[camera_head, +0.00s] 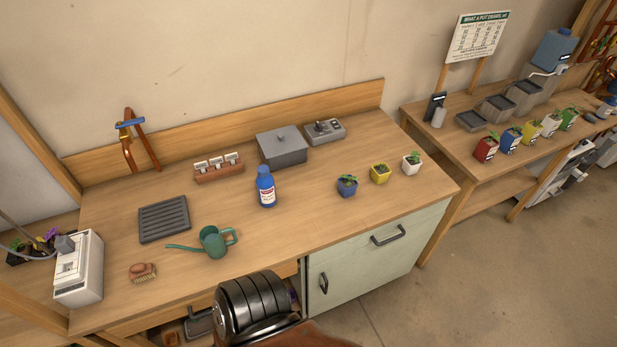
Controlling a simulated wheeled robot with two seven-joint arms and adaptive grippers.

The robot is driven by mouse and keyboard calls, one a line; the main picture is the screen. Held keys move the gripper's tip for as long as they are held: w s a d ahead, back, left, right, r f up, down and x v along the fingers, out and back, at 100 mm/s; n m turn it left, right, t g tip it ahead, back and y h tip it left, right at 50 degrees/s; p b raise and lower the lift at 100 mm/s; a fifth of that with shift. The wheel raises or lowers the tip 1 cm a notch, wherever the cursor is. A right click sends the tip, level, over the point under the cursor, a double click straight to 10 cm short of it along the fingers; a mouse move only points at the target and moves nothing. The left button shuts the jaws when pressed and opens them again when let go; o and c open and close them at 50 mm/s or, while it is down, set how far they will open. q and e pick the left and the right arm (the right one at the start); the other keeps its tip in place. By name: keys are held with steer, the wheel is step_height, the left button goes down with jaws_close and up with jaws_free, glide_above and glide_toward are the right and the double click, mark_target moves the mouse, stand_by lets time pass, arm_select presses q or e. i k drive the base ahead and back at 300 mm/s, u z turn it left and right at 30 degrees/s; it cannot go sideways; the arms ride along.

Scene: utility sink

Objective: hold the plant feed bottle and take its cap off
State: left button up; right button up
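A blue bottle (266,192) with a white label stands upright near the middle of the wooden bench. It looks like the plant feed bottle. Its blue cap (263,170) is on top. Nothing is touching the bottle. Neither my left nor my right gripper shows in the head view.
On the bench (310,220), a green watering can (214,241) stands front-left of the bottle, and a grey lidded box (282,147) stands behind it. Small potted plants (347,186) are to the right. A slatted tray (164,219) and brush (142,272) lie left.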

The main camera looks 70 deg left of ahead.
mark_target(265, 186)
steer(key=i, duration=1.4)
steer(key=u, duration=3.5)
